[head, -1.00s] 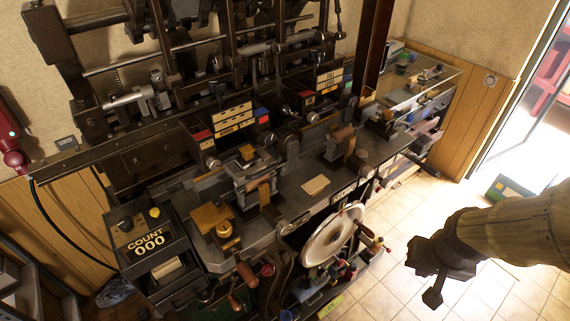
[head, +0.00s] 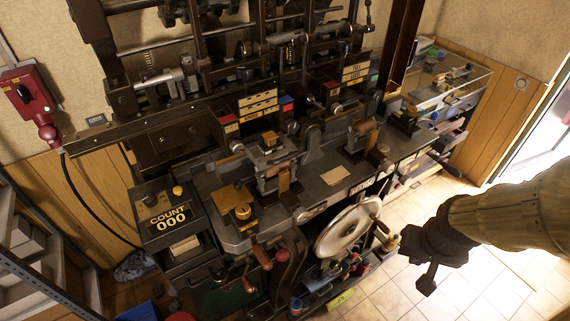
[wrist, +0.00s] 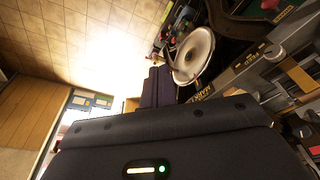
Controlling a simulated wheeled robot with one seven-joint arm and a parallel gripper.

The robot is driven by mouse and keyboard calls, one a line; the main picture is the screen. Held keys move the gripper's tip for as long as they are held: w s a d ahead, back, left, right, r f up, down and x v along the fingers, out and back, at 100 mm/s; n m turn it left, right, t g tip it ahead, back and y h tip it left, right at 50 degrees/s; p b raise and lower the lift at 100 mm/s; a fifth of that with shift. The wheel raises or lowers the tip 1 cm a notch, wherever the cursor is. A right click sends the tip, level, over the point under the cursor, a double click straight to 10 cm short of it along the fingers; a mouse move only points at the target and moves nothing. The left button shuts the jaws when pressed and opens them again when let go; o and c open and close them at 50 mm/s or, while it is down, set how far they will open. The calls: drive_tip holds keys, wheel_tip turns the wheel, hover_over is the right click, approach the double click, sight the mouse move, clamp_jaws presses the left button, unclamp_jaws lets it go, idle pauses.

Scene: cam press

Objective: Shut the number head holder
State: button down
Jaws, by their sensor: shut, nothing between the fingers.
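The press bed (head: 225,225) carries a metal holder-like fixture (head: 272,172) with a brass-coloured front plate, left of its middle. A similar fixture (head: 362,138) stands farther right. No readable label tells which is the number head holder, and I cannot tell how far either is open. My gripper (head: 427,280) is at the right in the head view, shut and empty. It is over the tiled floor, right of the white wheel, apart from the press and both fixtures. Its dark fingers (wrist: 158,86) also show in the wrist view, pointing toward the bright floor.
The white handwheel (head: 347,228) stands out from the press front, between my gripper and the bed. Tiled floor (head: 490,270) is clear at the right.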

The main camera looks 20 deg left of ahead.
drive_tip(key=shift+a, duration=0.2)
drive_tip(key=w+a+f+m+t+y+b, duration=0.2)
drive_tip(key=w+a+t, duration=0.15)
drive_tip(key=w, duration=0.25)
drive_tip(key=w+a+f+m+t+y+b, duration=0.1)
drive_tip(key=w+a+f+m+t, duration=0.1)
drive_tip(key=w+a, duration=0.35)
drive_tip(key=w+a+r+m+t+y+b, duration=0.1)
drive_tip(key=w+a+r+m+y+b, duration=0.1)
drive_tip(key=a+y, duration=0.6)
drive_tip(key=a+r+m, duration=0.1)
drive_tip(key=a+m, duration=0.1)
drive_tip(key=a, duration=0.2)
drive_tip(key=shift+r, duration=0.35)
drive_tip(key=shift+w, duration=0.1)
